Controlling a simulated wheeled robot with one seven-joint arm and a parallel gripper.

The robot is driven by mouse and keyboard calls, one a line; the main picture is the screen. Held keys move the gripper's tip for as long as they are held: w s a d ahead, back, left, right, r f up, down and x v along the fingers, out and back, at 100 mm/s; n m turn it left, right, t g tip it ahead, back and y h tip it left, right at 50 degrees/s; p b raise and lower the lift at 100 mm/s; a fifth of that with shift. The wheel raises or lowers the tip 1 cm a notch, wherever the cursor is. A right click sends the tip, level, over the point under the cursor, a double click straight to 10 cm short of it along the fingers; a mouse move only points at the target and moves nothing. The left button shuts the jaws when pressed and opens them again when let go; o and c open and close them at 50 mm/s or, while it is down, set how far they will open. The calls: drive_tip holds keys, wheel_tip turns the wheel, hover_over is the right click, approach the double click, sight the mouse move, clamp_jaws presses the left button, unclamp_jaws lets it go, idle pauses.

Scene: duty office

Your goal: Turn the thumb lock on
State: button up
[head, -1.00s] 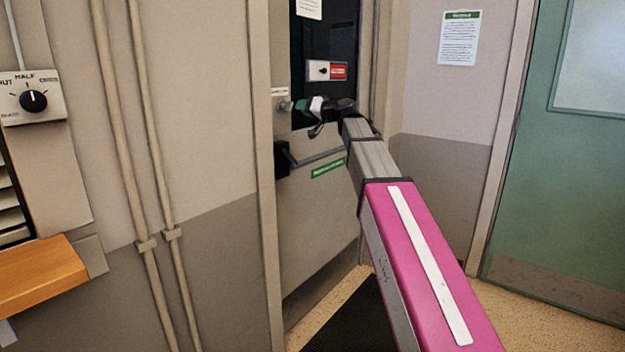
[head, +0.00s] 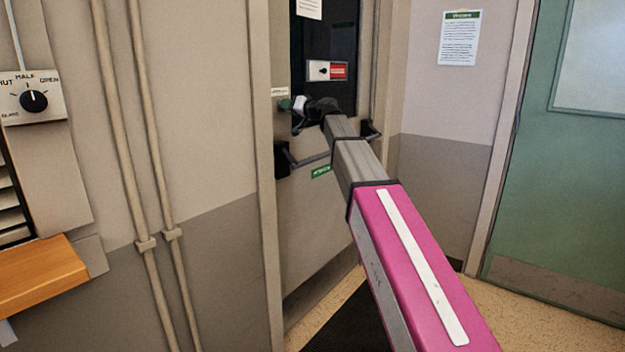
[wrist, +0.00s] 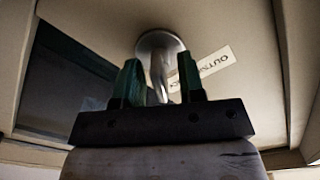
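The thumb lock (wrist: 160,43) is a round silver rose with a narrow turn piece on the door. In the wrist view it is just ahead of my gripper (wrist: 159,82). The two green fingers stand apart, one on each side of the turn piece, with small gaps showing, so the gripper looks open. I cannot tell whether either finger touches it. In the head view my gripper (head: 290,104) is at the left edge of the door (head: 305,225), and its fingers hide the lock.
A label (wrist: 207,66) sits right of the lock. A push bar (head: 310,160) crosses the door below my gripper. A red and white sign (head: 327,71) is above. Pipes (head: 150,150) and a dial (head: 33,100) are on the left wall. A green door (head: 560,190) stands right.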

drive_tip(key=c, duration=0.6)
drive_tip(key=m, duration=0.6)
drive_tip(key=shift+c, duration=0.2)
drive_tip(key=shift+m, duration=0.3)
drive_tip(key=m, duration=0.5)
drive_tip(key=shift+m, duration=0.3)
drive_tip(key=o, duration=0.6)
drive_tip(key=shift+o, duration=0.2)
drive_tip(key=shift+s+d, duration=0.1)
drive_tip(key=shift+d, duration=0.05)
